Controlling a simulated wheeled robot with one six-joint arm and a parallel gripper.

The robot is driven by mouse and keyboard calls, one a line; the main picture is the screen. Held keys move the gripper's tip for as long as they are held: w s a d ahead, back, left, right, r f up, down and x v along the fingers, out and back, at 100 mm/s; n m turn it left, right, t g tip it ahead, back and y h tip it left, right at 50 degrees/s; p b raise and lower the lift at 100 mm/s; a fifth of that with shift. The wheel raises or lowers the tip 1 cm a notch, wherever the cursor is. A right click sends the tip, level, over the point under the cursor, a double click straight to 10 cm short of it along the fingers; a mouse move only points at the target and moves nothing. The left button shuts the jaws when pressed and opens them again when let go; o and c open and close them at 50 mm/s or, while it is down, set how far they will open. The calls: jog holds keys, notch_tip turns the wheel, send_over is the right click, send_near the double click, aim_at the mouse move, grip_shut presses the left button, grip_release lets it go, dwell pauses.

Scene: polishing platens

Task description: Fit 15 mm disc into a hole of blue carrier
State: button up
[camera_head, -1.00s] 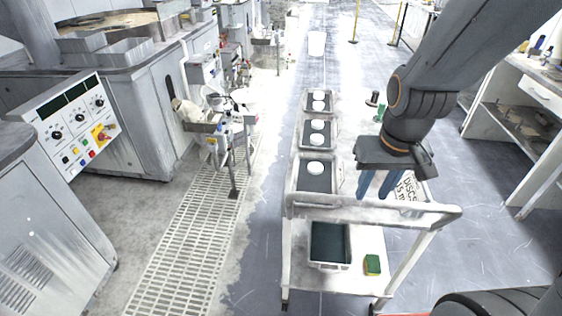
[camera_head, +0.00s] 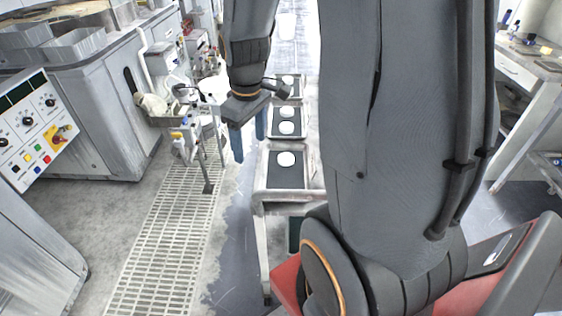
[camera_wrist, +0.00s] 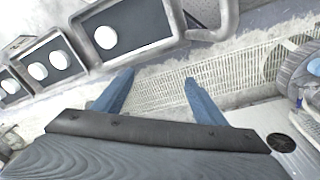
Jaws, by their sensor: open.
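Several white discs lie on dark mats in grey trays on a cart: a near disc (camera_head: 286,159), a middle disc (camera_head: 287,113) and a far disc (camera_head: 288,80). Discs also show in the wrist view (camera_wrist: 106,37). Their sizes cannot be told. My gripper (camera_head: 249,149) is open, its two blue fingers pointing down at the left side of the cart. In the wrist view the fingers (camera_wrist: 158,78) are spread with nothing between them, over floor grating. I cannot make out a blue carrier in either view. My arm hides the cart's right side.
The nearest tray (camera_head: 264,184) sits at the cart's near end, with a lower shelf under it. A floor grating (camera_head: 160,235) runs left of the cart. Grey machines with a control panel (camera_head: 38,130) stand at left, a workbench (camera_head: 520,75) at right.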

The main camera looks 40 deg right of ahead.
aim_at(286, 158)
jog(key=w+d+f+n+b, duration=0.1)
jog(key=d+f+n, duration=0.1)
jog(key=d, duration=0.3)
jog(key=w+d+f+n+b, duration=0.1)
jog(key=w+d+f+n, duration=0.1)
jog(key=d, duration=0.3)
jog(key=w+d+f+n+g, duration=0.1)
jog(key=w+d+f+n, duration=0.1)
jog(key=d+f+n, duration=0.1)
jog(key=shift+w+d+f+b, duration=0.1)
jog(key=shift+d+f+b, duration=0.1)
jog(key=shift+d, duration=0.25)
jog(key=shift+w+d+f+b, duration=0.1)
jog(key=shift+d+f+b, duration=0.1)
jog(key=shift+d, duration=0.25)
jog(key=shift+d+f, duration=0.15)
jog(key=shift+d, duration=0.05)
jog(key=shift+f, duration=0.3)
jog(key=shift+s+f+p, duration=0.1)
jog(key=shift+f+p, duration=1.25)
jog(key=shift+f, duration=2.05)
jog(key=c, duration=1.2)
jog(key=shift+d+r, duration=0.1)
